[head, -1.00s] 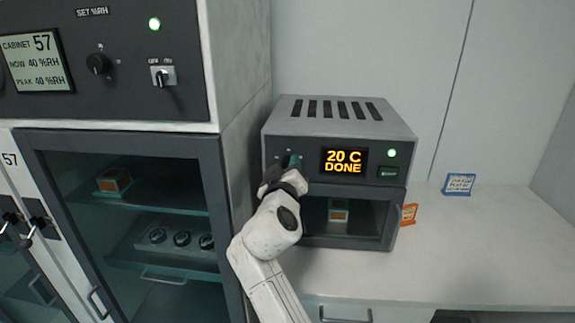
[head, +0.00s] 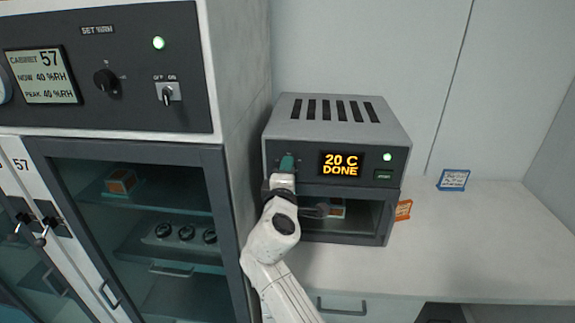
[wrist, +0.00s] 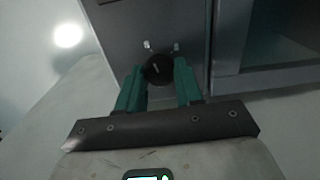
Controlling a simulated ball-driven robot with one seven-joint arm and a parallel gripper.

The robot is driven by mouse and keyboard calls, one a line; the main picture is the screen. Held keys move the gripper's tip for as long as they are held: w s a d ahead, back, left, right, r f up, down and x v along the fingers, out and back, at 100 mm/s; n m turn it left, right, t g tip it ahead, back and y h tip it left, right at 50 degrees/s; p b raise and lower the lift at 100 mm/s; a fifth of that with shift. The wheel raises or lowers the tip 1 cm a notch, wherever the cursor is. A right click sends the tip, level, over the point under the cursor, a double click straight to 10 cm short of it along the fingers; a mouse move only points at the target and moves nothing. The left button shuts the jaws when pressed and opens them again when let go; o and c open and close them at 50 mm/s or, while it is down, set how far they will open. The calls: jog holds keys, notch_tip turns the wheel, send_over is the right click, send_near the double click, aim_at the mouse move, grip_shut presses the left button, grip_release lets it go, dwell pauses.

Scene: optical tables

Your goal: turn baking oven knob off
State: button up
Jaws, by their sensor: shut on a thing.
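The baking oven (head: 340,128) is a grey box on the white bench, with an amber display (head: 340,164) reading "20 C DONE" and a lit green lamp (head: 387,157). Its dark round knob (wrist: 158,68) shows in the wrist view, between the green fingers of my gripper (wrist: 160,75). The fingers are closed on the knob from both sides. A pale pointer line on the knob is tilted slightly. In the head view my gripper (head: 287,163) is at the left of the oven's front panel and hides the knob.
The tall cabinet (head: 238,130) with dials and glass doors stands close on the left of my arm. A small box sits inside the oven's lower window (head: 370,217). An orange tag (head: 403,210) and a blue card (head: 453,180) stand on the bench, which is clear to the right.

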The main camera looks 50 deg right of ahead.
jog(key=shift+f+n+p, duration=0.1)
jog(key=shift+n+p, duration=1.9)
jog(key=shift+n, duration=5.8)
jog(key=o, duration=1)
jog(key=shift+o, duration=0.2)
jog(key=b+v, duration=0.2)
jog(key=v, duration=0.8)
jog(key=shift+s+a, duration=0.25)
jog(key=shift+a, duration=0.1)
